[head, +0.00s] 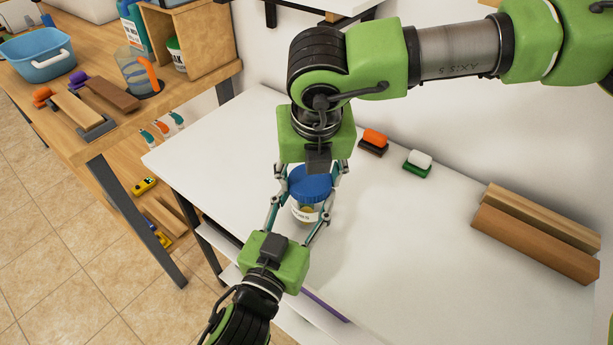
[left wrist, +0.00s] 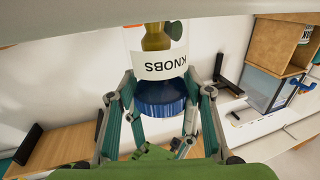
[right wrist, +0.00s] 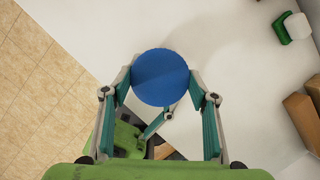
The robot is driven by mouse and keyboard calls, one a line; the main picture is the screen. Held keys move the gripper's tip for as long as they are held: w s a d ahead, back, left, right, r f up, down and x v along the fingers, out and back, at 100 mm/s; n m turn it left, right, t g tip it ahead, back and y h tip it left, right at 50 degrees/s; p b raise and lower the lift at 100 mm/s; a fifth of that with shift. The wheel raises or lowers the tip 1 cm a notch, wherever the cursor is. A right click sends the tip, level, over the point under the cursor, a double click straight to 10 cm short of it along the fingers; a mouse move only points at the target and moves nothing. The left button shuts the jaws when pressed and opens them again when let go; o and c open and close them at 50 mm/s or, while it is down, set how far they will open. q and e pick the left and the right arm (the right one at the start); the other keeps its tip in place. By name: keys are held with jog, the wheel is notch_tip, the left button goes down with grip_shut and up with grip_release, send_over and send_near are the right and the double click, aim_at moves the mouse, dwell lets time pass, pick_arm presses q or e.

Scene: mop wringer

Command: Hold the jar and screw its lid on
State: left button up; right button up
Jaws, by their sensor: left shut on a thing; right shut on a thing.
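A clear jar (head: 304,213) with a white label stands upright above the white table, its blue lid (head: 310,183) on top. My left gripper (head: 304,205) comes from the lower left and is shut around the jar. My right gripper (head: 311,187) comes from above and is shut on the lid's sides. In the left wrist view the jar (left wrist: 160,65) appears upside down, its label reading KNOBS, against the lid (left wrist: 161,97). The right wrist view shows the round lid (right wrist: 160,77) between the fingertips; it hides the jar. How tightly the lid sits on the thread cannot be told.
The white table (head: 400,240) is mostly clear. Wooden blocks (head: 535,240) lie at the right. A wooden bench (head: 190,75) at the left holds a blue tub (head: 38,60) and bottles.

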jog(key=shift+s+d+f, duration=0.1)
jog(key=shift+s+f, duration=0.05)
jog(key=shift+f, duration=0.15)
jog(key=shift+r, duration=0.35)
jog(key=shift+r, duration=0.1)
dwell(0.3)
jog(key=shift+s+f, duration=0.15)
jog(key=shift+f, duration=0.55)
jog(key=shift+c, duration=0.3)
dwell(0.9)
jog(key=shift+r, duration=0.35)
jog(key=shift+a+r, duration=0.2)
jog(key=shift+r, duration=0.15)
dwell(0.9)
